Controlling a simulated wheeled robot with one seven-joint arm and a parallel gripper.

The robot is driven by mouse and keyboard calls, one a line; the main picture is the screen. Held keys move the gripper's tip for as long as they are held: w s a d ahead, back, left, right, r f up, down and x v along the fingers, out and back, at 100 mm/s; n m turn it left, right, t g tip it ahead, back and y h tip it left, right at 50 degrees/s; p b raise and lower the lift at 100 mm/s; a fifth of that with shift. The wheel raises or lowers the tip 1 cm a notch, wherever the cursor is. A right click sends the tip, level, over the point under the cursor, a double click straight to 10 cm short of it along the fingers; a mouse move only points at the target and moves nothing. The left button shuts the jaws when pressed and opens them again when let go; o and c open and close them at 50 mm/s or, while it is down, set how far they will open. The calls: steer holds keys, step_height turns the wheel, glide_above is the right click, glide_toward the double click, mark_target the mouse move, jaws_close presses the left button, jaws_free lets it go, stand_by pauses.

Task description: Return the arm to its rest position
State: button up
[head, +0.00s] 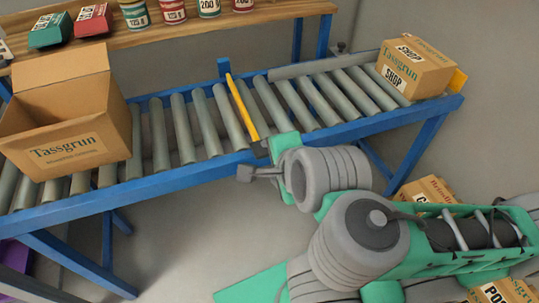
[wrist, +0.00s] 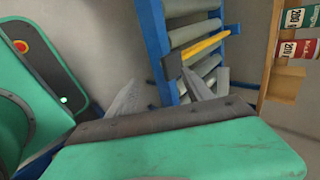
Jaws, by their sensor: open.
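My green and grey arm (head: 350,215) reaches in from the lower right of the head view, bent, with its wrist near the front rail of the roller conveyor (head: 190,172). My gripper (head: 254,162) is at that rail, close to the lower end of a yellow bar across the rollers. In the wrist view my gripper (wrist: 163,92) shows two grey fingers spread apart with nothing between them. I cannot tell from these views whether the fingers touch the rail.
An open Tassgrun box (head: 65,125) stands on the conveyor's left part. A closed SHOP box (head: 415,68) sits at its right end. The yellow bar (head: 243,107) crosses the rollers. Behind is a wooden shelf (head: 165,37) with cans. More boxes (head: 425,190) lie beside my arm at lower right.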

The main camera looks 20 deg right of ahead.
steer(key=w+a+r+n+g+p, duration=0.2)
steer(key=w+a+r+n+p, duration=0.9)
steer(key=n+p, duration=0.7)
steer(key=s+d+r+n+g+p, duration=0.1)
steer(key=s+d+r+g+p, duration=0.2)
steer(key=s+d+p, duration=0.4)
steer(key=shift+d+r+g+y, duration=0.4)
steer(key=shift+d+r, duration=0.15)
steer(key=shift+s, duration=0.1)
